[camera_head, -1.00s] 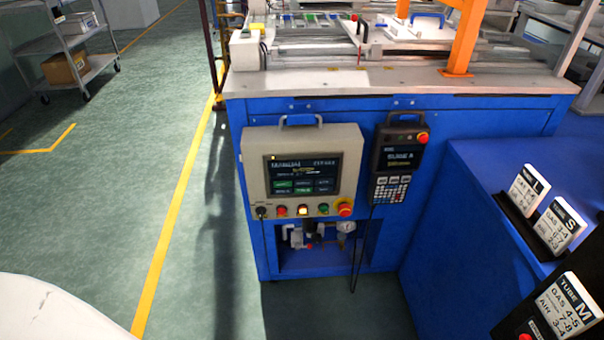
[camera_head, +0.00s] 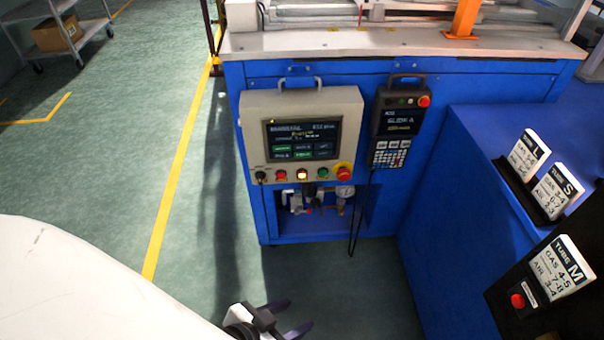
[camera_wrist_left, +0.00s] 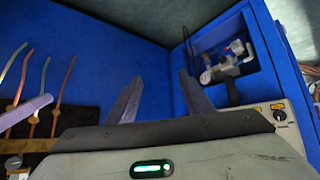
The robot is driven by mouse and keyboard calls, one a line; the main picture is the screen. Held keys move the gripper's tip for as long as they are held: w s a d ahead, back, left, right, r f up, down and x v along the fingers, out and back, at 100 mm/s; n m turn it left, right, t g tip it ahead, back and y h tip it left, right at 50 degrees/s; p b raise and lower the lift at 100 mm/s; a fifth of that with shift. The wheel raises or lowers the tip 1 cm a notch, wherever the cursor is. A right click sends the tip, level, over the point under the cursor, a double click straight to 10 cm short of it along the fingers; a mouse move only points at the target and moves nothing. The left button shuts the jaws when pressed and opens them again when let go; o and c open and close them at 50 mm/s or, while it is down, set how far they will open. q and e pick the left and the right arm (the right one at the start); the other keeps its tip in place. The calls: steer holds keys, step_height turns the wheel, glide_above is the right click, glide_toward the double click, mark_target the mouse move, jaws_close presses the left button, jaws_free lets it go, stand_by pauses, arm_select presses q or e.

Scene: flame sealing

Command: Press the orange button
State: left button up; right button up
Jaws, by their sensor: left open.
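The orange button (camera_head: 302,174) glows pale yellow-orange in the row under the screen of the grey control panel (camera_head: 353,105), between a red button (camera_head: 281,175) and a green button (camera_head: 323,173). My left gripper (camera_head: 294,316) is at the bottom edge of the head view, below and apart from the panel. It is open and empty. In the left wrist view, its two fingers (camera_wrist_left: 161,92) stand apart, and a corner of the panel with a black knob (camera_wrist_left: 279,115) shows at right. I cannot make out the orange button there. My right gripper is not in view.
A red-and-yellow stop knob (camera_head: 342,173) sits right of the green button. A teach pendant (camera_head: 397,118) hangs beside the panel, its cable hanging down. Valves and a gauge (camera_head: 344,191) fill the recess below. Tube cards (camera_head: 557,191) stand on the right.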

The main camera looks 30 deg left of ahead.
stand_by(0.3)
arm_select(q)
jaws_close()
stand_by(1.6)
